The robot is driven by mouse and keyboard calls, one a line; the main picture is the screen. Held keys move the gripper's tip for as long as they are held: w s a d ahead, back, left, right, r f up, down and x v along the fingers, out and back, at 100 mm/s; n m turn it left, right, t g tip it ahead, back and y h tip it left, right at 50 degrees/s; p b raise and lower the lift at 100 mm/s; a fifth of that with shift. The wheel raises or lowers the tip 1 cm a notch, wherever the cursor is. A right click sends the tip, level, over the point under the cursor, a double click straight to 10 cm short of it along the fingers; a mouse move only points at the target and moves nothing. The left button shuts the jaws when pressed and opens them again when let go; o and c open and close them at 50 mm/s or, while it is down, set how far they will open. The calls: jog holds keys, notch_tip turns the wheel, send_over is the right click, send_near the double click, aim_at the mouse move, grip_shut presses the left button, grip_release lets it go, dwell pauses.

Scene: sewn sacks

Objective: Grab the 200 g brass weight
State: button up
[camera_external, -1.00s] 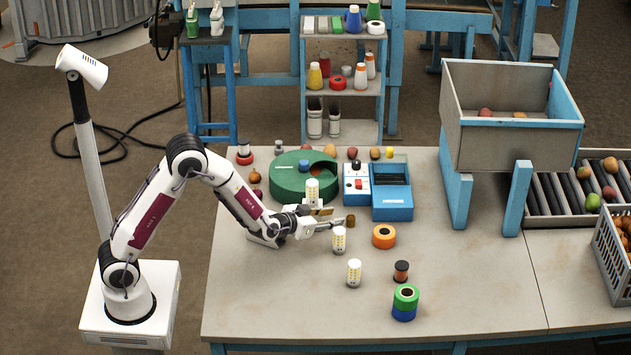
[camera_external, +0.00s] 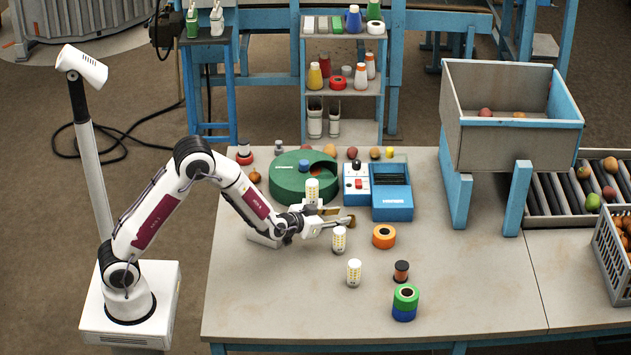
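The brass weight (camera_external: 352,219) is a small, dull gold cylinder standing on the table, left of the orange tape roll. My gripper (camera_external: 342,216) is low over the table and reaches right toward the weight. Its two fingers are apart, with a gap between them. The fingertips are at the weight and partly cover it. I cannot tell whether they touch it.
A white lamp-like cylinder (camera_external: 339,240) stands just in front of the fingers, with a second one (camera_external: 354,273) nearer. Another (camera_external: 312,191) stands behind. The orange roll (camera_external: 384,236) is to the right. A green round device (camera_external: 290,184) and a blue box (camera_external: 392,200) are behind.

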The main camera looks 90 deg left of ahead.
aim_at(353, 216)
jog(key=shift+w+a+f, duration=0.4)
jog(key=shift+a+f, duration=0.1)
jog(key=shift+f, duration=0.2)
jog(key=shift+w+a+f, duration=0.35)
jog(key=shift+a+f, duration=0.15)
jog(key=shift+f, duration=0.15)
jog(key=shift+x, duration=0.9)
jog(key=shift+r, duration=0.1)
grip_shut()
